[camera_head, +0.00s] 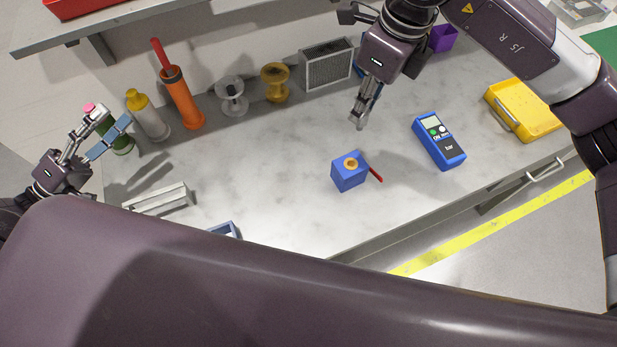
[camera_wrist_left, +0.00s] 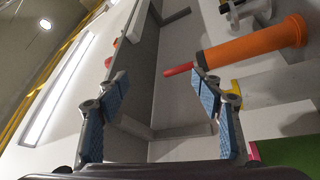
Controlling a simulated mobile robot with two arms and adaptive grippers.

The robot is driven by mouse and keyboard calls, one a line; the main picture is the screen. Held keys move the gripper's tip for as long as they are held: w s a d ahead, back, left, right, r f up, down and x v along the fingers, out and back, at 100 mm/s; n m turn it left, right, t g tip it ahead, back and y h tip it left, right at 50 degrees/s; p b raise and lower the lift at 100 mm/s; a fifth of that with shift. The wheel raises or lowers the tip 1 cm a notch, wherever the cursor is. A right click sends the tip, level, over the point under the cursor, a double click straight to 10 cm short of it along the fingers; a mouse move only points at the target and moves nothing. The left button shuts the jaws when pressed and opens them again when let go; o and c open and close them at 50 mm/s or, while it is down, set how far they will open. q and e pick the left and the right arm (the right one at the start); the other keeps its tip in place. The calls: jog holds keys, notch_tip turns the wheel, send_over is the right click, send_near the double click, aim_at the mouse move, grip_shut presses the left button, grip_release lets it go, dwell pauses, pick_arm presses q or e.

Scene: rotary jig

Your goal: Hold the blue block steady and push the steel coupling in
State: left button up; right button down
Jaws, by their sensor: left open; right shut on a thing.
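The blue block (camera_head: 350,175) stands on the grey bench top, with a brass-coloured ring (camera_head: 351,163) around a dark hole in its top face. My right gripper (camera_head: 366,102) is above the bench, behind and above the block and apart from it. It is shut on a small grey metal piece, which looks like the steel coupling (camera_head: 359,115); the fingers partly hide it. My left gripper (camera_head: 104,133) is open and empty at the far left, well away from the block. Its blue pads stand wide apart in the left wrist view (camera_wrist_left: 162,112).
A red stick (camera_head: 375,174) lies beside the block. A blue gauge (camera_head: 438,141) and a yellow tray (camera_head: 525,108) are to the right. An orange cylinder (camera_head: 182,103), spools and a grey vented box (camera_head: 326,66) line the back. A metal channel (camera_head: 158,197) lies left; mid-bench is clear.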

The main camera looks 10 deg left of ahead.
pick_arm(q)
jog(key=w+d+m+g+h, duration=0.1)
jog(key=d+m+g+h, duration=0.25)
jog(key=d+m, duration=0.95)
jog(key=d+m+g+h, duration=0.2)
jog(key=d+g, duration=0.3)
jog(key=d, duration=1.8)
jog(key=m+y, duration=0.2)
jog(key=y, duration=0.4)
send_near(349, 170)
jog(key=shift+w+a+f+g, duration=0.35)
jog(key=shift+w+a+f, duration=0.15)
jog(key=shift+f, duration=0.25)
jog(key=shift+w+d+f, duration=0.15)
jog(key=shift+d+f, duration=0.05)
jog(key=x, duration=1.1)
jog(key=shift+f, duration=0.2)
jog(key=c, duration=1.7)
jog(key=shift+o, duration=0.2)
pick_arm(e)
notch_tip(349, 170, down, 6)
jog(key=m, duration=0.3)
jog(key=shift+f, duration=0.2)
